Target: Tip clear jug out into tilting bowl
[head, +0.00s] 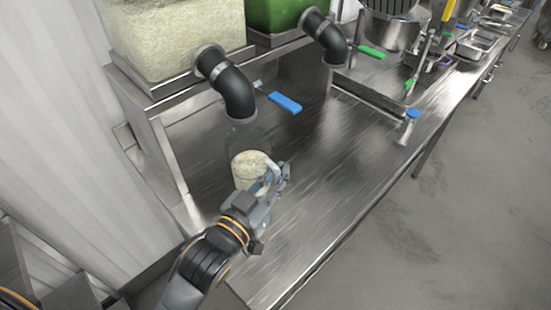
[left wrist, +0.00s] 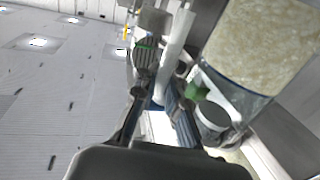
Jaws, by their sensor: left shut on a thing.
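The clear jug (head: 250,168) stands under the black spout at the left, with pale rice showing inside. It looks upright, just above or on the steel counter; I cannot tell which. My left gripper (head: 272,180) is shut on the jug at its right side. In the left wrist view the fingers of the left gripper (left wrist: 166,105) show, but the jug is hard to make out there. A round steel vessel (head: 392,36) at the back may be the tilting bowl; I cannot be sure. My right gripper is not in view.
A large clear rice bin (head: 175,35) feeds the black spout (head: 232,92), which has a blue-handled lever (head: 284,102). A green bin (head: 275,15) has a second spout with a green lever (head: 370,52). The steel counter (head: 320,170) is clear right of the jug. Steel trays stand far right.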

